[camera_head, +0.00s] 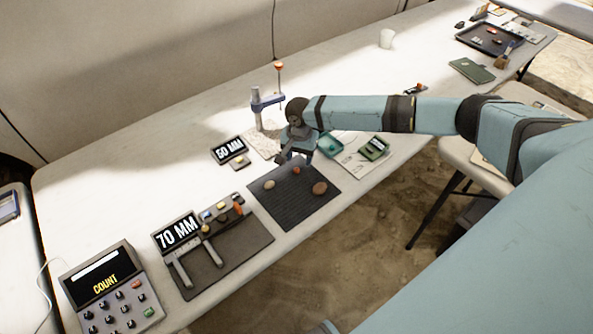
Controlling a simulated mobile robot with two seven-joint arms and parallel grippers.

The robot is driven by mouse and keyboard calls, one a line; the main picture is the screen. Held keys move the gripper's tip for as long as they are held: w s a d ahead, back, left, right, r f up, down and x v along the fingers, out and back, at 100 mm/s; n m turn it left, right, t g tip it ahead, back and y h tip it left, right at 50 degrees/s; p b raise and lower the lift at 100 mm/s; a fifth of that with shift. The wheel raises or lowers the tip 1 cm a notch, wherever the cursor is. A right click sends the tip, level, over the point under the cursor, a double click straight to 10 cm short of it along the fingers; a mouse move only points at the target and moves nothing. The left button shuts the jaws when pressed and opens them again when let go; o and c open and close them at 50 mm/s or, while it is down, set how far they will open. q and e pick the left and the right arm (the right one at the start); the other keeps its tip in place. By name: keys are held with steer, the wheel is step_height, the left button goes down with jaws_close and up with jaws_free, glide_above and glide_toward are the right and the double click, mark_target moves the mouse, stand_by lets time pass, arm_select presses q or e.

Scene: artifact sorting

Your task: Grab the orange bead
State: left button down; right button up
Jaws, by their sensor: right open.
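A small orange-red bead (296,170) lies on the dark ribbed mat (293,212) near the mat's far edge. A tan pebble-like piece (269,184) lies to its left and a larger brown oval piece (320,188) to its right on the same mat. My right gripper (296,160) points down above the far edge of the mat, close to the bead. It is open, with nothing seen between its fingers. The exact gap between fingertips and bead is hard to judge. My left gripper is out of view.
A caliper tray (225,262) with a 70 MM display (177,233) and a COUNT keypad (110,290) stand at the left. A 50 MM display (229,149), a clamp stand (258,110) and a green device (374,149) stand near the gripper. The back of the table is mostly clear.

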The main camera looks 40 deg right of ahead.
mark_target(297, 169)
steer(key=f, duration=0.5)
steer(key=shift+w+a+f, duration=0.1)
steer(key=shift+w+a, duration=0.15)
steer(key=shift+w, duration=0.05)
steer(key=shift+c, duration=0.2)
jaws_close()
